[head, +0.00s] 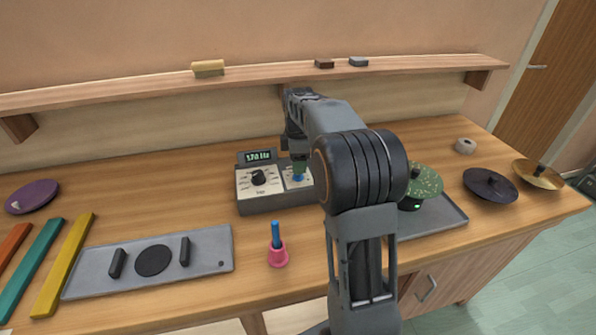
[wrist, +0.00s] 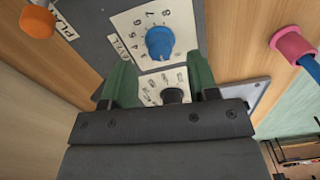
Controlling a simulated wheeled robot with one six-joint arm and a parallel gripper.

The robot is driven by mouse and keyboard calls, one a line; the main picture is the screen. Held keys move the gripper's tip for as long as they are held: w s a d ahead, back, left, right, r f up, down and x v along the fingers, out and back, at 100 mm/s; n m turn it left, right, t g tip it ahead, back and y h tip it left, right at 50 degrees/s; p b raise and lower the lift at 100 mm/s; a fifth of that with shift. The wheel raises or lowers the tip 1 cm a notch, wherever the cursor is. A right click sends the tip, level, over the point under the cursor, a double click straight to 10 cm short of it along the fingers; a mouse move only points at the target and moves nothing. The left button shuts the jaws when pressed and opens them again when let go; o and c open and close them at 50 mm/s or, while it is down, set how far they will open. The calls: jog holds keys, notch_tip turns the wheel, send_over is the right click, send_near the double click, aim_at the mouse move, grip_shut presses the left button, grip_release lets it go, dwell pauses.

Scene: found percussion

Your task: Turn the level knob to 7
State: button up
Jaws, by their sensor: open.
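The control box (head: 275,204) stands on the wooden bench, with a display reading about 170 Hz and a black knob (head: 259,177) on a white dial. The blue level knob (head: 298,177) is on its right dial, partly hidden by my arm. In the wrist view the blue knob (wrist: 160,42) shows beside a LEVEL label, with numbers around it; I cannot tell its exact setting. My gripper (head: 299,163) is above the blue knob. Its green fingers are apart in the wrist view (wrist: 158,66), with the blue knob just beyond their tips and the black knob (wrist: 173,95) visible between them.
A pink holder (head: 277,256) with a blue stick stands in front of the box. A grey panel (head: 205,250) and coloured bars lie left. An orange part (wrist: 37,21) shows near the PLAY label.

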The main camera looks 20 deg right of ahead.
jog(key=shift+f, duration=1.65)
jog(key=c, duration=0.9)
